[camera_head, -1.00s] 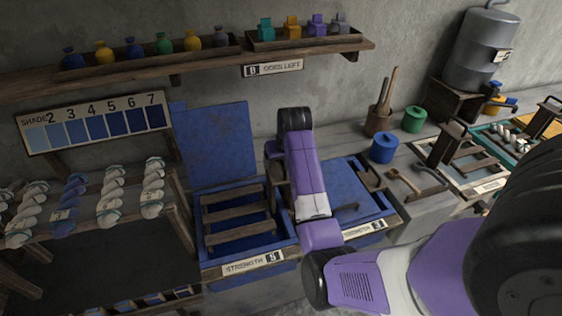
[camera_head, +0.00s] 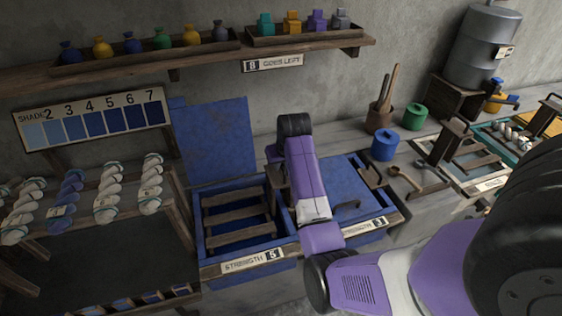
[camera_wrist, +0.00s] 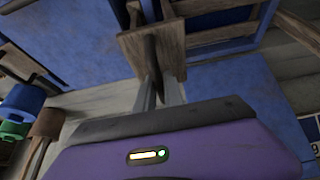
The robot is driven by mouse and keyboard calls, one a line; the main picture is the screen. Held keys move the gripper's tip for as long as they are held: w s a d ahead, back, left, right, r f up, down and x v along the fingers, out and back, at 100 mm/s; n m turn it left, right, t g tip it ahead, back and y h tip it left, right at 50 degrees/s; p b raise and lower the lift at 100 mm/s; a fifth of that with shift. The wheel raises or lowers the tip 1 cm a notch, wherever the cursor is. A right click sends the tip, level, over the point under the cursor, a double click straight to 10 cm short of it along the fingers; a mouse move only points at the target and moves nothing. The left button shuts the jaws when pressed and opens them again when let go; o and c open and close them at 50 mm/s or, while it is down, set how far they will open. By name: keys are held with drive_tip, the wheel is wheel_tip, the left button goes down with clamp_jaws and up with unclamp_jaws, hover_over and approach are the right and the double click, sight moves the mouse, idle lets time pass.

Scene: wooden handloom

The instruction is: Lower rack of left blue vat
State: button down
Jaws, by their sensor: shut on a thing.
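The left blue vat (camera_head: 196,226) stands open, with its blue lid (camera_head: 213,140) upright behind it. Its wooden slatted rack (camera_head: 236,214) sits within the vat opening, below the rim as far as I can tell. A brown wooden piece (camera_head: 277,177) stands at the rack's right side, partly behind my arm. In the wrist view my gripper (camera_wrist: 159,88) is shut on the upright wooden handle (camera_wrist: 154,60) in front of a wooden plate (camera_wrist: 135,48). The rack slats (camera_wrist: 215,35) show beside it. My fingertips are hidden behind my arm in the head view.
The right blue vat (camera_head: 345,181) is covered, with a handle on top. Blue (camera_head: 385,146) and green (camera_head: 414,117) pots and wooden spoons stand to its right. A skein rack (camera_head: 175,200) stands close on the left. A shelf (camera_head: 190,60) with bottles runs above.

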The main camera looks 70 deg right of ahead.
drive_tip(key=shift+s+f+b, duration=0.1)
drive_tip(key=shift+f+b, duration=3.6)
drive_tip(key=shift+f, duration=3.85)
drive_tip(key=shift+c, duration=1.2)
unclamp_jaws()
drive_tip(key=shift+o, duration=0.2)
drive_tip(key=shift+r, duration=0.1)
wheel_tip(320, 180, up, 7)
drive_tip(key=p, duration=0.7)
